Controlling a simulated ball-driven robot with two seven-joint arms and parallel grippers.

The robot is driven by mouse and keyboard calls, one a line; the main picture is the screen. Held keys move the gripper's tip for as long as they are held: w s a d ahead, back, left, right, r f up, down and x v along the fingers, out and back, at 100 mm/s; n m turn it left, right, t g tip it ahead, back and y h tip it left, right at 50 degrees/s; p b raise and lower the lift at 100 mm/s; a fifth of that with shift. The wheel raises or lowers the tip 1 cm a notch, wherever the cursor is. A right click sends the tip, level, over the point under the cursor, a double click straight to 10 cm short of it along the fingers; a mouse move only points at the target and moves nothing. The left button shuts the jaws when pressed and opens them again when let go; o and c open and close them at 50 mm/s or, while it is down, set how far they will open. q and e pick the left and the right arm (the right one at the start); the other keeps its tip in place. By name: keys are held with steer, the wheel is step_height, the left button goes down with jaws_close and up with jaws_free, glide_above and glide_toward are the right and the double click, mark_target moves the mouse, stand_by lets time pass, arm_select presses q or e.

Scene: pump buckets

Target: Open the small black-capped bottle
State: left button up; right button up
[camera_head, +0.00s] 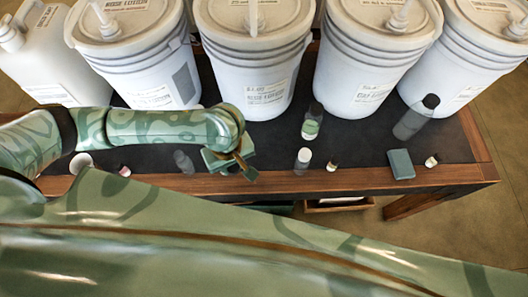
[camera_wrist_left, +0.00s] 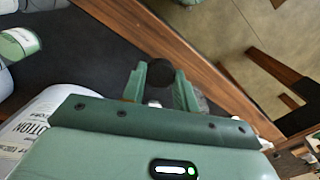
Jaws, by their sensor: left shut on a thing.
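In the left wrist view a round black cap (camera_wrist_left: 162,73) sits between the two green fingers of my left gripper (camera_wrist_left: 160,88), which is shut on it. The body of the small bottle under the cap is mostly hidden. In the head view my left gripper (camera_head: 243,169) is at the front edge of the table, pointing down, and hides the bottle it holds. My right gripper is not in view.
Several large white buckets (camera_head: 253,62) line the back of the dark table (camera_head: 270,143). A green-labelled bottle (camera_head: 312,122), a white bottle (camera_head: 303,160), small vials (camera_head: 332,164) and a green box (camera_head: 401,164) stand to the right. A grey bottle (camera_head: 184,162) is to the left.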

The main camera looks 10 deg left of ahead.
arm_select(q)
steer(key=b, duration=0.6)
glide_above(259, 156)
steer(key=s, duration=0.2)
steer(key=f, duration=0.7)
steer(key=shift+w+a+f, duration=0.2)
steer(key=shift+f, duration=0.15)
steer(key=shift+w+f+b, duration=0.3)
steer(key=shift+w+b, duration=0.1)
steer(key=shift+b, duration=0.05)
steer(key=f+b, duration=0.3)
steer(key=f, duration=0.1)
steer(key=shift+w+d, duration=0.15)
steer(key=shift+w, duration=0.2)
steer(key=shift+r, duration=0.2)
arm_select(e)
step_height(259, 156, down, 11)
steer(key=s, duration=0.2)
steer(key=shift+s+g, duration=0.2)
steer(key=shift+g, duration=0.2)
arm_select(q)
steer(key=o, duration=1.1)
steer(key=shift+f, duration=0.1)
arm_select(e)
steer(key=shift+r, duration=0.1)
